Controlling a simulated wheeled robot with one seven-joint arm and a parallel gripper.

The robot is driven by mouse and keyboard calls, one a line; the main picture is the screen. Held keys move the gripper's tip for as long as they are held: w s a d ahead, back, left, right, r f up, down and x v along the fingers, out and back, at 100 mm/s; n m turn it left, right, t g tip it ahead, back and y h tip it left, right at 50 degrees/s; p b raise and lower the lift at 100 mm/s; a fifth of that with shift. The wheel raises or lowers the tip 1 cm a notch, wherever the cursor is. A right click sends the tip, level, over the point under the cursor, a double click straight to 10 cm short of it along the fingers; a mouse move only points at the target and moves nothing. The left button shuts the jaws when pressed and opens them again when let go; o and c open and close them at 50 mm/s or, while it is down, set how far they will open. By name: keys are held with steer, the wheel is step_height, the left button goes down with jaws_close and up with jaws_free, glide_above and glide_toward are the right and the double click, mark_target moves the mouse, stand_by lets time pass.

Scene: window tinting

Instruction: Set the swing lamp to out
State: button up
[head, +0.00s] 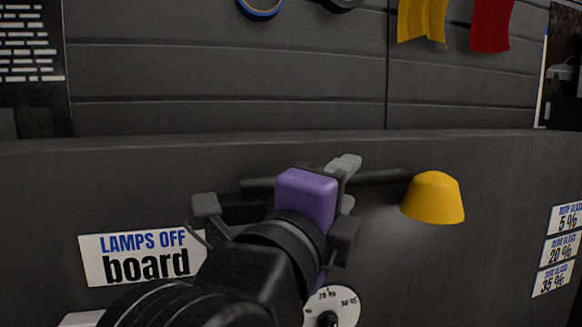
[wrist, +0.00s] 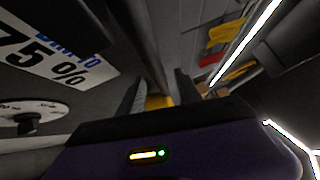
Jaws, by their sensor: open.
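The swing lamp has a yellow shade (head: 433,198) and a thin dark arm (head: 385,177). The arm runs roughly level in front of the dark panel, with the shade at its right end and a glow under the shade. My gripper (head: 347,184) has a purple body and is open, at the lamp arm to the left of the shade. It hides part of the lamp arm. In the wrist view, my gripper's fingers (wrist: 160,92) stand apart, with a small yellow patch (wrist: 158,102) visible between them. I cannot tell whether they touch the lamp arm.
A "LAMPS OFF board" sign (head: 139,257) is on the panel at left. A white dial (head: 345,300) sits below my gripper. Percentage labels (head: 560,250) are at far right. A blue tape roll (head: 260,11), yellow (head: 423,20) and red (head: 491,25) pieces hang on the wall behind.

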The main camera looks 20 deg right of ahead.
steer(key=shift+x, duration=0.85)
jaws_close()
stand_by(0.8)
